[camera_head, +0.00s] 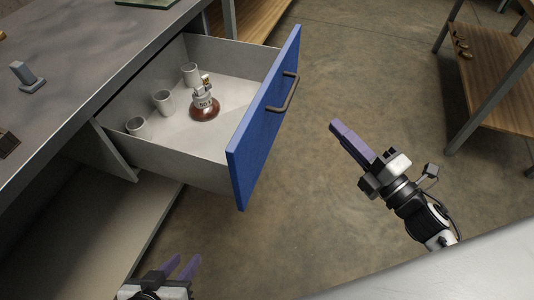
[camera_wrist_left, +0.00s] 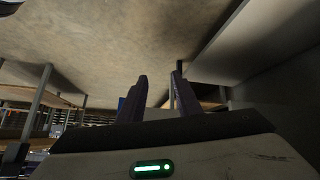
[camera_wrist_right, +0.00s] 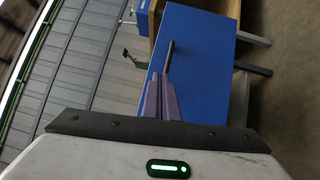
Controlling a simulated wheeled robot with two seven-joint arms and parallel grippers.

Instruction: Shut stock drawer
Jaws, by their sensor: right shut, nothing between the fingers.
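The stock drawer (camera_head: 221,139) is pulled well out of the grey bench. Its blue front panel (camera_head: 257,137) carries a dark handle (camera_head: 287,92). Inside stand white cups (camera_head: 163,101) and a round flask (camera_head: 203,106) with red-brown contents. My right gripper (camera_head: 341,131) is shut and empty, to the right of the blue front and apart from it in the head view. In the right wrist view the blue front (camera_wrist_right: 200,60) lies beyond its purple fingers. My left gripper (camera_head: 184,265) is open and empty at the lower left, below the drawer.
The grey bench top (camera_head: 75,65) holds a small grey stand (camera_head: 27,76). A lower shelf (camera_head: 100,235) lies under the drawer. A wooden shelf unit (camera_head: 490,95) stands at the right. Clear floor (camera_head: 370,60) lies between it and the drawer.

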